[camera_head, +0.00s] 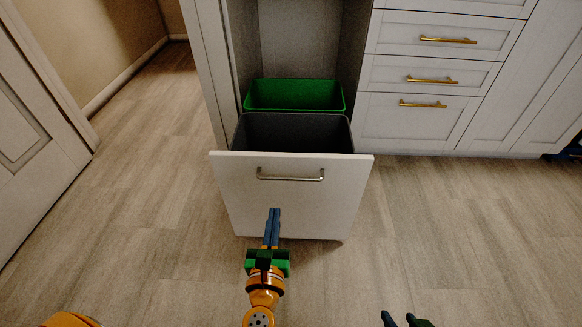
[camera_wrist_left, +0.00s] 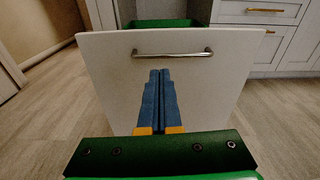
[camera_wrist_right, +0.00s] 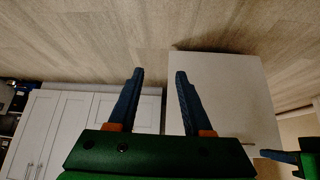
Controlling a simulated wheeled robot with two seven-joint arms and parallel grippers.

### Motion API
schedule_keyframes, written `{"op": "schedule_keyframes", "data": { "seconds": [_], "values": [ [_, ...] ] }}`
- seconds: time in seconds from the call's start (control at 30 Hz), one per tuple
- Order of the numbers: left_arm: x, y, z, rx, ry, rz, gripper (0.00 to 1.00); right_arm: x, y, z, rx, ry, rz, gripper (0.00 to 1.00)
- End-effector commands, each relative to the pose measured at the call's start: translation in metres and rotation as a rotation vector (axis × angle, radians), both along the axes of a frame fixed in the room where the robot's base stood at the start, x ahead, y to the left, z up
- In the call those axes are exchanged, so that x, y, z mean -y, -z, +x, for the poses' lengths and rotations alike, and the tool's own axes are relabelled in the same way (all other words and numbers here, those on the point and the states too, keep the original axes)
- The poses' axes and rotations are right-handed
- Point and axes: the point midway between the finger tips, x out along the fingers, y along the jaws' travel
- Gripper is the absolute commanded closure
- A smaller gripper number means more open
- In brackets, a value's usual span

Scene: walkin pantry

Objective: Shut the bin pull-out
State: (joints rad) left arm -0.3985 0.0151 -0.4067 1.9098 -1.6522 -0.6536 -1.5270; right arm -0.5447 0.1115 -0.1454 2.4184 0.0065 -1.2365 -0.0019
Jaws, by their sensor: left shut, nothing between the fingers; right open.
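The bin pull-out (camera_head: 235,205) stands open, its white front panel away from the cabinet. The panel has a metal bar handle (camera_head: 290,175), which also shows in the left wrist view (camera_wrist_left: 172,53). Behind the panel sit a grey bin (camera_head: 295,132) and a green bin (camera_head: 295,94). My left gripper (camera_head: 273,212) is shut and empty, in front of the panel and below the handle; I cannot tell whether it touches. My right gripper (camera_head: 402,320) is open and empty at the lower edge of the head view, right of the panel. Its spread fingers show in the right wrist view (camera_wrist_right: 158,72).
Drawers (camera_head: 425,120) with brass handles stand shut right of the pull-out. The cabinet side (camera_head: 207,60) rises at its left. A white panelled door (camera_head: 35,130) is at the far left. The wood floor (camera_head: 440,230) around the pull-out is clear.

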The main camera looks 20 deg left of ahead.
Motion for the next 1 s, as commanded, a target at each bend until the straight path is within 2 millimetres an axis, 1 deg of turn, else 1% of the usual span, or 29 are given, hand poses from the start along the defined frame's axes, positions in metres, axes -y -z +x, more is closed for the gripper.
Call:
{"op": "schedule_keyframes", "data": {
  "seconds": [0.03, 0.1, 0.17, 0.27, 0.47, 0.63, 0.8, 1.0],
  "values": [
    [-0.001, -0.004, 0.000, 0.026, -0.007, 0.045, 1.00, 0.000, 0.000, 0.000, 0.013, 0.000, 0.002, 0.50],
    [-0.003, -0.015, 0.002, 0.045, -0.013, 0.085, 1.00, 0.000, -0.007, 0.000, 0.022, 0.000, 0.003, 0.50],
    [-0.005, -0.018, 0.008, 0.048, -0.014, 0.092, 1.00, 0.000, -0.010, 0.001, 0.027, 0.000, 0.004, 0.50],
    [-0.009, -0.019, 0.024, 0.048, -0.014, 0.089, 1.00, -0.001, -0.012, 0.004, 0.043, -0.001, 0.008, 0.50],
    [-0.022, -0.017, 0.067, 0.047, -0.013, 0.088, 1.00, -0.006, -0.024, 0.022, 0.153, -0.008, 0.027, 0.50],
    [-0.031, -0.016, 0.101, 0.046, -0.011, 0.086, 1.00, -0.014, -0.048, 0.047, 0.325, -0.019, 0.058, 0.50],
    [-0.036, -0.016, 0.120, 0.045, -0.011, 0.086, 1.00, -0.022, -0.076, 0.066, 0.500, -0.031, 0.093, 0.50],
    [-0.040, -0.016, 0.132, 0.044, -0.011, 0.087, 1.00, -0.027, -0.102, 0.078, 0.636, -0.040, 0.120, 0.50]
  ]
}}
